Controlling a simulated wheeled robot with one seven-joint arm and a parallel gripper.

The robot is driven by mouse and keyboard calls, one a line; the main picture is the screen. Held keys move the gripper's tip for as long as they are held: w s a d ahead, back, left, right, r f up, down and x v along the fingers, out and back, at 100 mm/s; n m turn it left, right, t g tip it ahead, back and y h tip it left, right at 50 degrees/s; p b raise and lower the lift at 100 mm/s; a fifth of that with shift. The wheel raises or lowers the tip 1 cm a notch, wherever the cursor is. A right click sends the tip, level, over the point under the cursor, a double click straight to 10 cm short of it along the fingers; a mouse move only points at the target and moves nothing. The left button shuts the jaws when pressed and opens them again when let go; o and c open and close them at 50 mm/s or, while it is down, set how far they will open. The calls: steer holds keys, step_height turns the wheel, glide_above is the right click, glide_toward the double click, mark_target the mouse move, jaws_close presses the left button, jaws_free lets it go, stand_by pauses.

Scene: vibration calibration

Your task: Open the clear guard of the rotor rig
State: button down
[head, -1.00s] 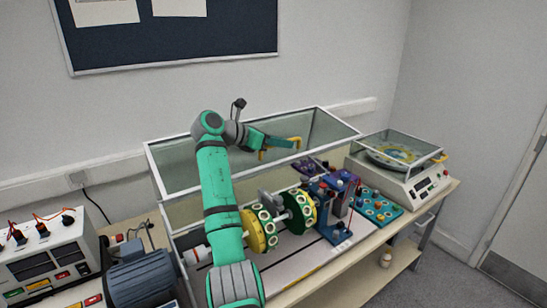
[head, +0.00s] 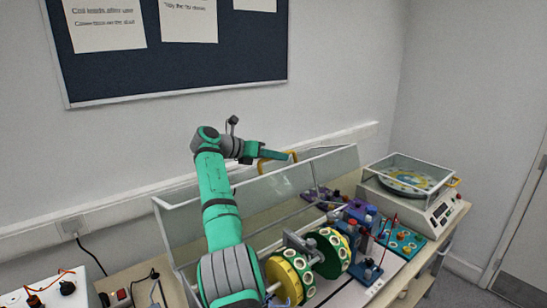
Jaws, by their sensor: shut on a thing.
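The rotor rig's clear guard (head: 325,168) is raised, its panel standing up steeply behind the rotor with a pale frame along its edges. My gripper (head: 288,157) is at the guard's top edge, shut on the yellow handle (head: 261,166). The fingers hide part of the handle. Below, the rotor's yellow disc (head: 288,278) and green disc (head: 328,253) on their shaft are uncovered from the front. My arm hides the left part of the rig.
A balance-like instrument (head: 425,210) with its own clear cover and yellow handle stands at the right. A teal tray (head: 405,243) with knobs lies before it. A power unit (head: 55,290) is at lower left. The wall board (head: 170,60) is behind; air above the guard is clear.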

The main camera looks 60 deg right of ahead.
steer(key=shift+w+f, duration=0.35)
steer(key=shift+w, duration=0.15)
steer(key=shift+d, duration=0.1)
steer(key=c, duration=1.8)
jaws_free()
steer(key=shift+s, duration=0.1)
steer(key=shift+r, duration=0.15)
steer(key=shift+r, duration=0.1)
steer(key=v, duration=1)
steer(key=shift+a+r, duration=0.1)
steer(key=shift+a, duration=0.2)
